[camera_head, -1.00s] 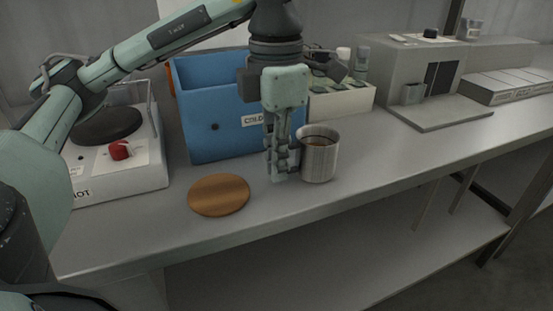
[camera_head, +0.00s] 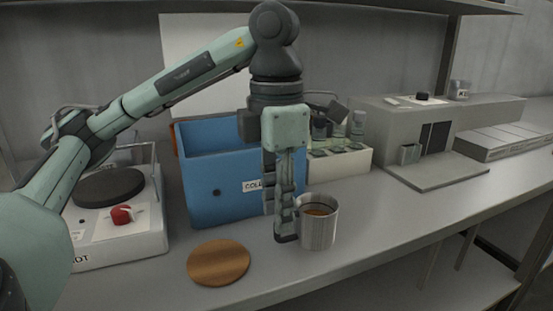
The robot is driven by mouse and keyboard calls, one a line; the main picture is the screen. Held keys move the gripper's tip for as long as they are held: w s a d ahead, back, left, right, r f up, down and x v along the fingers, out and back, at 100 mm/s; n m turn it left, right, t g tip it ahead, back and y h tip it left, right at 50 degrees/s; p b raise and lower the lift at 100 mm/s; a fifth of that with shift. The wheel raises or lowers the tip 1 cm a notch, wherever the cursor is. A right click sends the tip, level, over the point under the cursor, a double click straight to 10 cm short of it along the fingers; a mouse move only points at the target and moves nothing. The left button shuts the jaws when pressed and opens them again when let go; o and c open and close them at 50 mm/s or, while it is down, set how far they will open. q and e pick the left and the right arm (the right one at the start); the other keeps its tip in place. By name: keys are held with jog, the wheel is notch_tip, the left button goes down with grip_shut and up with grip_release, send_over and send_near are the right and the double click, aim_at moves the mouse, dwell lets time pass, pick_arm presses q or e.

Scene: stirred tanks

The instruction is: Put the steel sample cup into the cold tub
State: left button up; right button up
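The steel sample cup (camera_head: 318,232) stands upright on the metal bench, with brownish contents showing inside its rim. My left gripper (camera_head: 284,228) points down right beside the cup's left side, its fingers low over the bench. The fingers look close together next to the cup wall. Whether they are closed on a handle there is hidden. The cold tub (camera_head: 217,200) is a blue open-topped box behind and left of the cup, with a label partly covered by my gripper. Its inside bottom is hidden. My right gripper is out of view.
A round wooden disc (camera_head: 218,262) lies left of the cup. A hot plate (camera_head: 110,230) with a red knob stands at the far left. A white rack (camera_head: 340,166) with bottles is behind the cup, and a grey machine (camera_head: 405,125) stands right. Bench right of the cup is clear.

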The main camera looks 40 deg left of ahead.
pick_arm(q)
notch_tip(320, 180, up, 5)
jog(key=shift+r+p, duration=0.2)
jog(key=shift+p, duration=0.5)
jog(key=shift+r, duration=1.25)
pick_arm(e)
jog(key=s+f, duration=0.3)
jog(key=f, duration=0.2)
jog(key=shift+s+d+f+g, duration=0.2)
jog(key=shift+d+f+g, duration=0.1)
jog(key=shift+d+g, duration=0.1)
